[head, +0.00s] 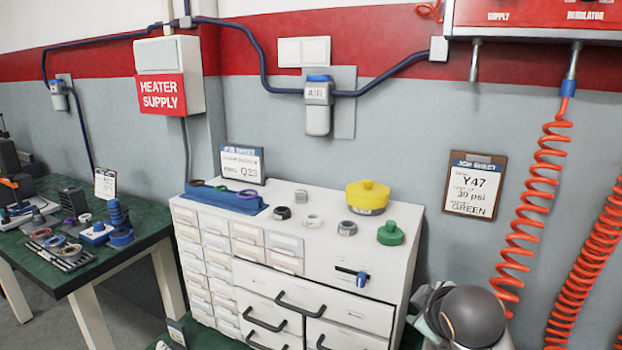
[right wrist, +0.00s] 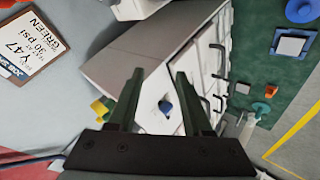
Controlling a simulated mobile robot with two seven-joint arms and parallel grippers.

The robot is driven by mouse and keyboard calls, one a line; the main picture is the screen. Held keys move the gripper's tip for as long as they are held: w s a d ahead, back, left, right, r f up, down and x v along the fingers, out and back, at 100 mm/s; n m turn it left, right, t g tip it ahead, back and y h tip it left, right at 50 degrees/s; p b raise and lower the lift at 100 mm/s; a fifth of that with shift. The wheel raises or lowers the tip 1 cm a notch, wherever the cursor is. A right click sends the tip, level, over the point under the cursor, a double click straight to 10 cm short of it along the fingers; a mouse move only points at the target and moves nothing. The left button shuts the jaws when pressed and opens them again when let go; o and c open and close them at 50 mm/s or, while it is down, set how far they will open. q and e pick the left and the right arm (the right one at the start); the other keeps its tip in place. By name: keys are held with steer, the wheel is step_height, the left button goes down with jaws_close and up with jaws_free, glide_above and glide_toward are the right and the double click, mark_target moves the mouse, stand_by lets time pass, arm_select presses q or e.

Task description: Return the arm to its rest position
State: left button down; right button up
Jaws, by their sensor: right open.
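My right gripper (right wrist: 158,76) is open in the right wrist view, with nothing between its fingers. Beyond the fingers, that view shows the white drawer cabinet (right wrist: 190,92) and a blue knob (right wrist: 166,107) on it, apart from the gripper. In the head view, a rounded dark grey link of my right arm is at the lower right, beside the cabinet (head: 410,235); the right fingers cannot be made out there. My left gripper is in neither view.
Orange coiled hoses (head: 535,200) hang at the right. A clipboard (head: 475,185) is on the wall. A green-topped bench (head: 70,275) stands left.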

steer(key=s+f+m+g+y, duration=0.1)
steer(key=s+f+m+g, duration=0.2)
steer(key=s+f, duration=1.05)
steer(key=s+d+f+m+g, duration=0.1)
steer(key=s+f+m+g, duration=0.1)
steer(key=s+f, duration=0.45)
steer(key=s+d+f+m+g, duration=0.1)
steer(key=s+f+m, duration=0.15)
steer(key=s, duration=0.65)
steer(key=w+a+f+t+y+p, duration=0.2)
steer(key=w+a+f+t+p, duration=0.2)
steer(key=f+t+p, duration=0.1)
steer(key=shift+a+f+t+y+p, duration=0.25)
steer(key=shift+a+t+y+p, duration=0.05)
steer(key=shift+a+p, duration=0.1)
steer(key=shift+n, duration=0.25)
steer(key=shift+r, duration=0.1)
